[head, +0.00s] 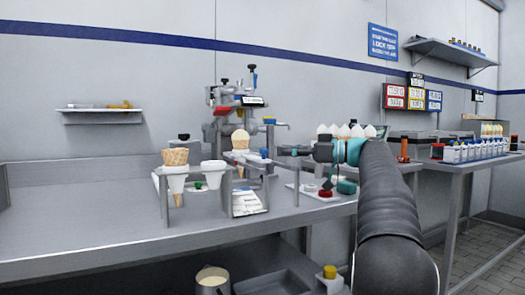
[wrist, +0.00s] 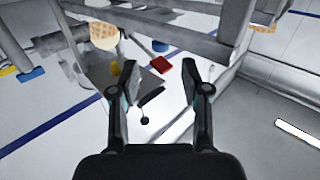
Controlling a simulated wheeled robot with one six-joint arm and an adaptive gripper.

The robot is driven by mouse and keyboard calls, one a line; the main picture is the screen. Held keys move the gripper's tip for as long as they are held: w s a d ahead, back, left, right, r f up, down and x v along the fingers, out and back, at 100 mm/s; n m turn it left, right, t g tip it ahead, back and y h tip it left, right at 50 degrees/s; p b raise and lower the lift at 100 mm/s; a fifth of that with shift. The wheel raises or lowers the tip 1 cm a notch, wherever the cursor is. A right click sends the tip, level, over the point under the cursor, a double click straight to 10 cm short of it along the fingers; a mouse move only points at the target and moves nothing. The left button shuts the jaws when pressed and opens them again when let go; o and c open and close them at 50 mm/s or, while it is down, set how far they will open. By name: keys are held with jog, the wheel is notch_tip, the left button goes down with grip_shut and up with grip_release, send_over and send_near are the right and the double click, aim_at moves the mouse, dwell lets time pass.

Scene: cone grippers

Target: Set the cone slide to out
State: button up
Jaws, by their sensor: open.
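My gripper (wrist: 160,68) is open in the wrist view, its two dark fingers apart with nothing held. Beyond the fingertips show a red block (wrist: 160,64) and a black lever (wrist: 151,97), apart from the fingers as far as I can tell. In the head view my gripper (head: 284,150) reaches left beside a metal frame holding a cone (head: 240,140). The frame has small blue parts (head: 264,153) near the fingers. A cone (wrist: 104,35) also shows in the wrist view. I cannot tell which part is the cone slide or its setting.
A stand at left holds a waffle cone (head: 175,157) and white cups. A machine (head: 233,105) with red and black parts stands behind. White-topped items (head: 343,131) stand behind my arm. Grey rails (wrist: 160,40) cross close beyond the fingers. The bench's left side (head: 70,215) is clear.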

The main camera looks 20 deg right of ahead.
jog(key=x, duration=0.7)
jog(key=shift+a, duration=0.1)
grip_shut()
